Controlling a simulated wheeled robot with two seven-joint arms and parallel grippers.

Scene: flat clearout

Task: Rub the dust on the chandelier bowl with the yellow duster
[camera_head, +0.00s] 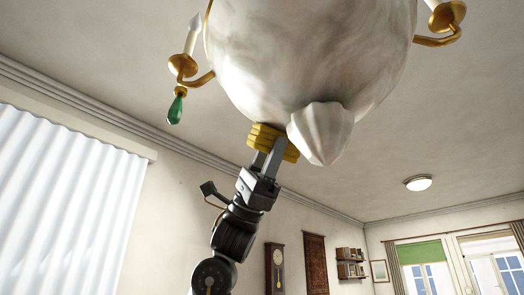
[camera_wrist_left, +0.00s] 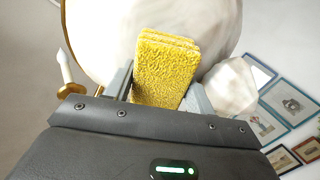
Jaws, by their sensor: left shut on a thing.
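The chandelier bowl (camera_head: 310,60) is large, white and rounded, with greyish smudges over its surface, and fills the top of the head view. A pale faceted finial (camera_head: 321,133) hangs at its bottom. My left gripper (camera_head: 270,155) is shut on the yellow duster (camera_head: 266,137), just under the bowl's lower left side. In the left wrist view the duster (camera_wrist_left: 165,68) stands between the two fingers, in front of the bowl (camera_wrist_left: 110,25). It looks close to or touching the bowl; I cannot tell which. My right gripper is not in view.
Brass candle arms (camera_head: 183,65) stick out left and right of the bowl (camera_head: 441,22). A green drop (camera_head: 175,108) hangs from the left one. The finial is close to the right of my gripper. Open air lies below the bowl; a wall clock (camera_head: 275,268) is far behind.

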